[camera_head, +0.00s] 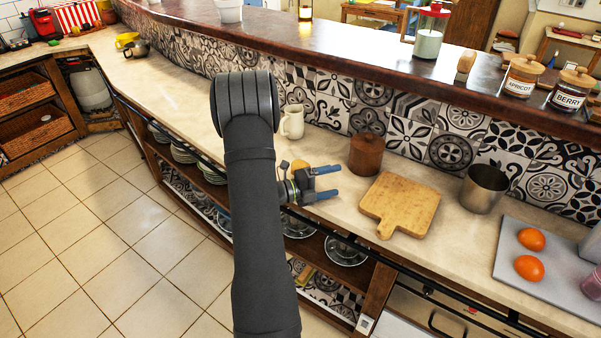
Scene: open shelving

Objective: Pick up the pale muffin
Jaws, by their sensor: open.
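My gripper (334,182) is in the middle of the view, with its two blue fingers apart and pointing right. Nothing shows between the fingers. A small orange-tan rounded thing (300,165) lies on the counter just behind my gripper, partly hidden by it. It may be the pale muffin, but I cannot tell for sure. I see no other thing that looks like a muffin.
To the right are a wooden board (400,204), a metal cup (484,189) and a grey tray (510,262) with two orange round things. The counter (345,205) is clear before the board.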

